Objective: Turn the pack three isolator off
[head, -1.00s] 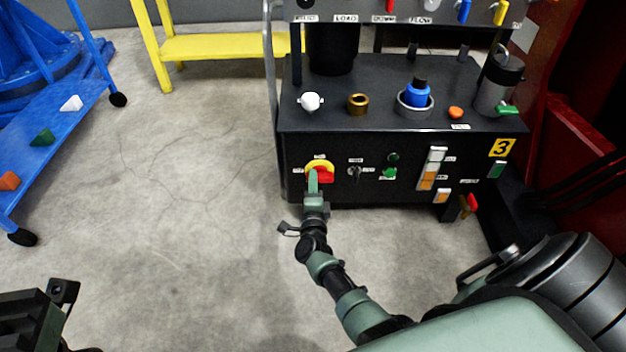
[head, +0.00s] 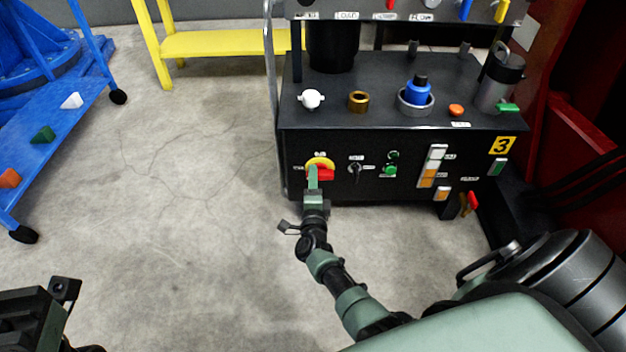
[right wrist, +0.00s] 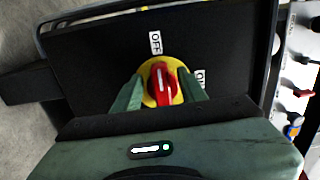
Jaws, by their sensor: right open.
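The isolator is a red rotary handle on a yellow disc (head: 325,163), low on the left of the black front panel marked 3. In the right wrist view the red handle (right wrist: 161,84) has its white line nearly upright, towards the OFF label (right wrist: 155,42). The ON label (right wrist: 200,77) is to the right, partly hidden by a finger. My right gripper (right wrist: 161,92) is open, with one finger on each side of the handle; contact cannot be told. In the head view the right gripper (head: 313,176) covers part of the disc. Part of my left gripper (head: 30,315) shows at bottom left, fingers unclear.
A black selector (head: 355,170), green buttons (head: 390,170) and white and orange switches (head: 433,165) are to the right on the panel. A red-handled valve (head: 472,201) is low at right. A blue cart (head: 60,160) stands left; the floor between is clear.

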